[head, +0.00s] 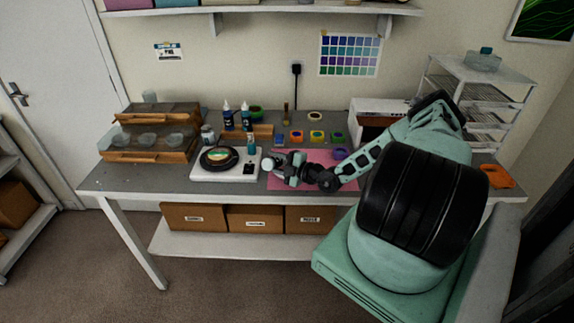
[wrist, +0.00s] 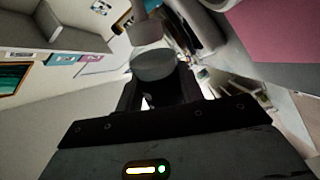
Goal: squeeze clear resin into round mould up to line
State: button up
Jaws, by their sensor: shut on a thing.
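My gripper (head: 275,165) is low over the worktop, at the left edge of the pink mat. It is shut on a pale bottle-like thing (wrist: 153,65), which shows in the wrist view as a whitish, partly see-through round body between the fingers. In the head view it is too small to tell its tilt. A dark round mould (head: 207,164) with something teal and cream inside sits on a white scale (head: 198,177), left of my gripper and apart from it. The level inside and any fill line cannot be made out.
Small bottles (head: 227,115) stand behind the scale. Wooden-framed boxes (head: 150,156) with clear cups fill the left end. A white rack (head: 480,75) stands at the right. The front left worktop is clear.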

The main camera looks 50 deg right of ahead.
jog(key=shift+r+p, duration=2.1)
jog(key=shift+r, duration=0.75)
jog(key=n+p, duration=0.2)
jog(key=n, duration=0.1)
jog(key=shift+r, duration=0.1)
jog(key=shift+f+n+h+p, duration=0.25)
jog(key=shift+n+p, duration=0.25)
jog(key=shift+n, duration=0.4)
jog(key=shift+c, duration=0.8)
jog(key=shift+r, duration=0.1)
